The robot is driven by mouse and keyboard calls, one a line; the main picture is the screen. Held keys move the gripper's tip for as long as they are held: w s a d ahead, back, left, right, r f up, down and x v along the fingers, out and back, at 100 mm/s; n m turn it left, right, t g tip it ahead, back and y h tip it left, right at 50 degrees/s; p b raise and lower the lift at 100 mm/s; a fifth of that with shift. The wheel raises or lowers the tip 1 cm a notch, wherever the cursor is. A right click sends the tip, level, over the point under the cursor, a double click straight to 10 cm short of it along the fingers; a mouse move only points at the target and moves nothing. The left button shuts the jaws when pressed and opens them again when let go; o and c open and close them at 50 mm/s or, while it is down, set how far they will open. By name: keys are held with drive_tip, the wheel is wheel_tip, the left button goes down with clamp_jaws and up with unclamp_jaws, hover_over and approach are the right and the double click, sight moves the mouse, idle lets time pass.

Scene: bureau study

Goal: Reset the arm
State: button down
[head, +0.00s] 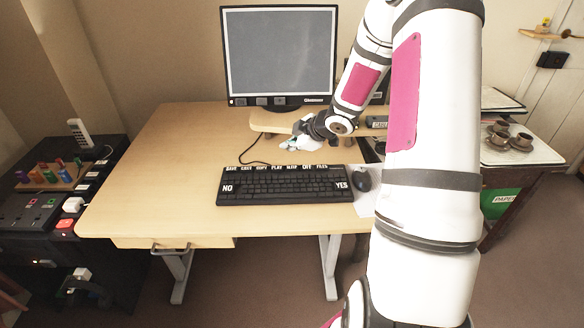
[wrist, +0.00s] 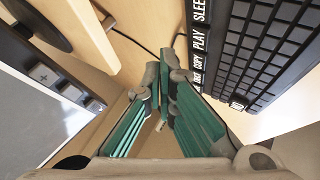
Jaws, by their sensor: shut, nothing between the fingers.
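My arm reaches from the lower right over the desk in the head view. My gripper (head: 292,147) is above the desk, behind the keyboard and in front of the monitor stand. In the wrist view my gripper (wrist: 165,75) shows its green-padded fingers with the tips close together and nothing held between them. The arm hides part of the desk's right side.
A black keyboard (head: 285,188) lies on the desk (head: 165,165), with a mouse (head: 361,179) to its right. A monitor (head: 280,50) stands behind. A black cabinet (head: 30,225) stands left; cups (head: 497,128) sit on a right-hand table. The desk's left part is clear.

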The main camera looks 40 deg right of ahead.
drive_tip(key=shift+r, duration=0.1)
drive_tip(key=s+a+r+m+g+h+p, duration=0.15)
drive_tip(key=s+r, duration=0.25)
drive_tip(key=r, duration=0.4)
drive_tip(key=s+a+r+m+h+p, duration=0.2)
drive_tip(key=s+a+r+m, duration=0.15)
drive_tip(key=r, duration=0.35)
drive_tip(key=s+a+r+m+g+h+p, duration=0.15)
drive_tip(key=s+r, duration=0.25)
drive_tip(key=r, duration=0.4)
drive_tip(key=s+a+r+m+y+p, duration=0.1)
drive_tip(key=s+a+r, duration=0.1)
drive_tip(key=s+a, duration=0.3)
drive_tip(key=s+a+r+m+g+y+p, duration=0.1)
drive_tip(key=s+a, duration=0.5)
drive_tip(key=s, duration=0.6)
drive_tip(key=s+a+r+m+g+y+p, duration=0.1)
drive_tip(key=s+a+r, duration=0.3)
drive_tip(key=s, duration=0.5)
drive_tip(key=shift+a+r+m+y+p, duration=0.2)
drive_tip(key=shift+a+m+y+p, duration=0.3)
drive_tip(key=shift+a+p, duration=0.4)
